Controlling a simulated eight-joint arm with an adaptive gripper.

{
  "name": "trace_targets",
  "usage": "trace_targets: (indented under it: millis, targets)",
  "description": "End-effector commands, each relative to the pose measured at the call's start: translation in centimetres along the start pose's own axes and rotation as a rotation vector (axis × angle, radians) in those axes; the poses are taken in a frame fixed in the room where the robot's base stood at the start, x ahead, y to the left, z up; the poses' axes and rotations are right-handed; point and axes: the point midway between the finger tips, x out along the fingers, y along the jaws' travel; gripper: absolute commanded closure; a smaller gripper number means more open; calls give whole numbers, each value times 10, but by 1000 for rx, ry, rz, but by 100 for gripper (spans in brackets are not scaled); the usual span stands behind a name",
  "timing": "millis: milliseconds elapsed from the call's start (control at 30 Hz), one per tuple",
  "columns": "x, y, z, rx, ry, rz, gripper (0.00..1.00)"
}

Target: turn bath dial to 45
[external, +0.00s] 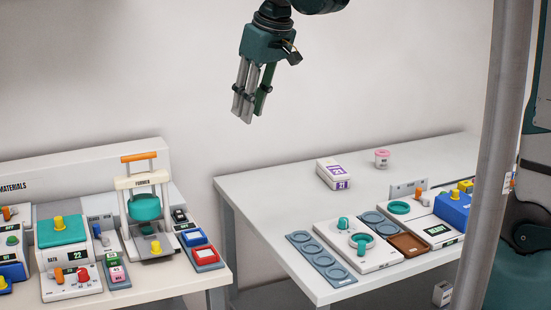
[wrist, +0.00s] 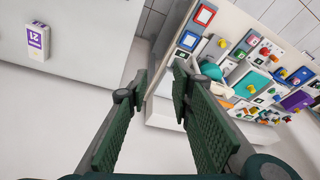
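The bath (external: 62,240) is a white unit with a teal lid and a yellow knob on the left table in the external view. Its front display reads 22. A white panel in front of it carries a red dial (external: 84,274) and an orange lever; I cannot read the dial's setting. My gripper (external: 247,114) hangs high above the gap between the two tables, right of the bath and well apart from it. In the wrist view my gripper (wrist: 158,90) has its fingers spread with nothing between them.
A former (external: 146,215) with an orange-topped frame stands right of the bath. Coloured blocks and small devices crowd the left table. The right table (external: 260,190) holds a white box (external: 333,173), a pink jar (external: 382,158) and several trays. A grey post (external: 495,150) stands at right.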

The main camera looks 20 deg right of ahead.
Motion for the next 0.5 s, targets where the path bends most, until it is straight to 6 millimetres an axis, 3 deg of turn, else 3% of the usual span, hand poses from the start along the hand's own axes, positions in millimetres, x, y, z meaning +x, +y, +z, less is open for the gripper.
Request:
trace_targets:
  millis: [500]
  targets:
    - [60, -106, -58, -109, -90, -29, 77]
